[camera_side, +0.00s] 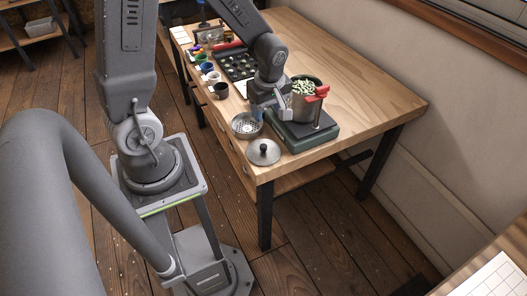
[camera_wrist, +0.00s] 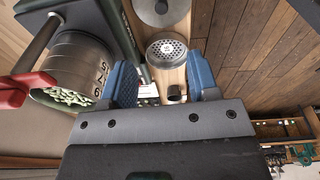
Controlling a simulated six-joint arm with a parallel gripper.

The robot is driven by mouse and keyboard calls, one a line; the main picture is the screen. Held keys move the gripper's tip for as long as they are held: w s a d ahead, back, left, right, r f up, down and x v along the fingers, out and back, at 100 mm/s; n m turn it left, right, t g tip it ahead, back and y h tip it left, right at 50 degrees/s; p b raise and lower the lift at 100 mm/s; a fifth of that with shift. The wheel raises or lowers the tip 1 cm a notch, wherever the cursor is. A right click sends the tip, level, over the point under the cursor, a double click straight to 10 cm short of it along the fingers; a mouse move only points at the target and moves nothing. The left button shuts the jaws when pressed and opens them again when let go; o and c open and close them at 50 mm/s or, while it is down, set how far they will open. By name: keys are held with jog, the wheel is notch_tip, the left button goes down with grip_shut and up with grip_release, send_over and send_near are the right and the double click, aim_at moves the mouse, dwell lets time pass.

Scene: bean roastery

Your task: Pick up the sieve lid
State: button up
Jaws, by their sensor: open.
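A round perforated metal disc, seemingly the sieve lid (camera_side: 246,126), lies on the wooden table near its front left edge. It also shows between and beyond my fingertips in the wrist view (camera_wrist: 166,50). A plain round metal lid with a dark knob (camera_side: 263,152) lies at the table corner; part of it shows at the top of the wrist view (camera_wrist: 160,10). My gripper (camera_side: 270,110) is open and empty, above the table just right of the perforated disc in the side view. Its blue fingers (camera_wrist: 160,70) are spread apart in the wrist view.
A metal pot (camera_side: 303,106) of pale green beans, with a red handle, stands on a dark green base (camera_side: 305,138) close right of my gripper. A dark cup (camera_side: 221,91) and several smaller cups line the left edge. A dark tray (camera_side: 237,65) lies behind. The table's right side is clear.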

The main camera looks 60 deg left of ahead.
notch_tip(320, 180, down, 2)
jog(key=n, duration=0.2)
send_over(264, 146)
jog(key=shift+g, duration=0.3)
jog(key=f, duration=0.8)
jog(key=shift+s+d, duration=0.15)
jog(key=shift+d, duration=0.2)
jog(key=shift+a+f, duration=0.2)
jog(key=shift+f, duration=1.3)
jog(key=shift+a+f, duration=0.15)
jog(key=shift+f, duration=1.35)
jog(key=shift+c, duration=0.2)
grip_shut()
jog(key=shift+r, duration=0.1)
